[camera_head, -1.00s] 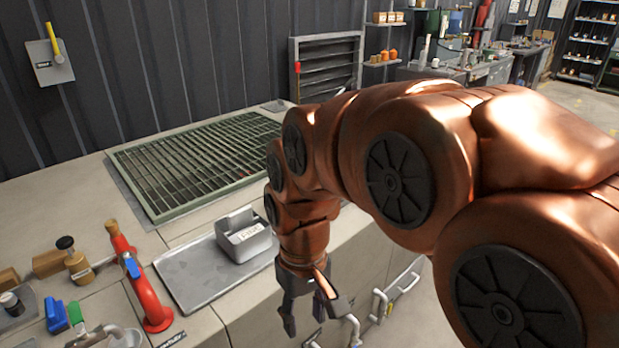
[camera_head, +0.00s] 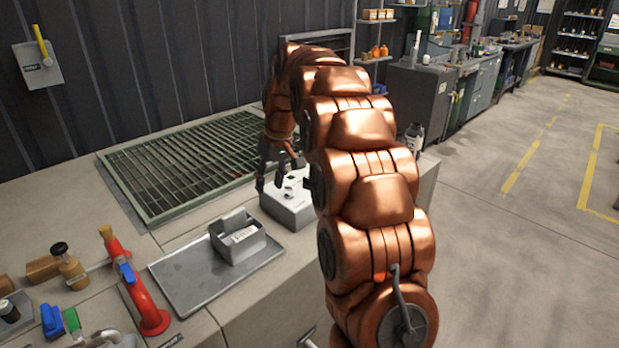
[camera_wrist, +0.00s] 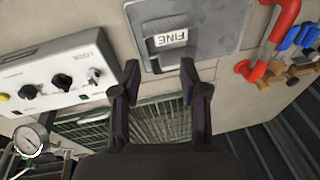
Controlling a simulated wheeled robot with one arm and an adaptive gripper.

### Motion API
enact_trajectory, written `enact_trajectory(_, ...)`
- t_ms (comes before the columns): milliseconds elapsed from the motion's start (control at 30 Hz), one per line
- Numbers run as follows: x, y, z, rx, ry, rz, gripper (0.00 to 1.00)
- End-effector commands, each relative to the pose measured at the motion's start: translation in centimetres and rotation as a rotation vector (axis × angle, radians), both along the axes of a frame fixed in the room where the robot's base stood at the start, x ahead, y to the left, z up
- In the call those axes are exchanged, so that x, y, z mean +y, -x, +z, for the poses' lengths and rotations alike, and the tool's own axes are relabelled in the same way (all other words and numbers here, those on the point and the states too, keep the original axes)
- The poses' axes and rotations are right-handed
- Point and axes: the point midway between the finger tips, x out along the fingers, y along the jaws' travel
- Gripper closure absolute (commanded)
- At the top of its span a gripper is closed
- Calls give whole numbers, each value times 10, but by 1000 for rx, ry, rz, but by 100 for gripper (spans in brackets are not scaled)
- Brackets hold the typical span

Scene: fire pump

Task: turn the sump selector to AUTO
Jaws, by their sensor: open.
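A light control box (camera_head: 290,208) stands on the bench beyond the tray in the head view. In the wrist view the box (camera_wrist: 50,62) lies at the left, with several dark knobs on its face, including a large middle knob (camera_wrist: 62,82). Its labels are too small to read surely, so I cannot tell which knob is the sump selector or where it points. My gripper (camera_head: 270,187) hangs at the box's left side in the head view. In the wrist view my gripper (camera_wrist: 160,73) is open and empty, with its fingers to the right of the box.
A grey bin (camera_head: 238,238) marked FINE sits on a metal tray (camera_head: 180,285). A green grating (camera_head: 185,165) lies behind. A red pipe (camera_head: 145,300) and several valves stand at the left. A round gauge (camera_wrist: 30,140) shows in the wrist view. Open floor lies right.

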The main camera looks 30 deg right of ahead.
Motion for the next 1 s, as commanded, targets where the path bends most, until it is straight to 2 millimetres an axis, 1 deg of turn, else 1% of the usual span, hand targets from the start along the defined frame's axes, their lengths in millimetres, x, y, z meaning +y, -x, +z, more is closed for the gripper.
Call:
enact_trajectory(33, -12, -15, -3, -11, -1, -2, 56)
enact_trajectory(200, -45, -55, -10, -58, -1, 10, 56)
enact_trajectory(267, -58, -68, -14, -73, 1, 13, 56)
enact_trajectory(500, -111, -109, -33, -135, 16, 29, 56)
enact_trajectory(567, -124, -118, -37, -152, 23, 33, 56)
enact_trajectory(700, -156, -134, -52, -185, 41, 46, 56)
enact_trajectory(900, -197, -149, -74, -227, 72, 65, 56)
enact_trajectory(1000, -213, -152, -85, -242, 86, 75, 56)
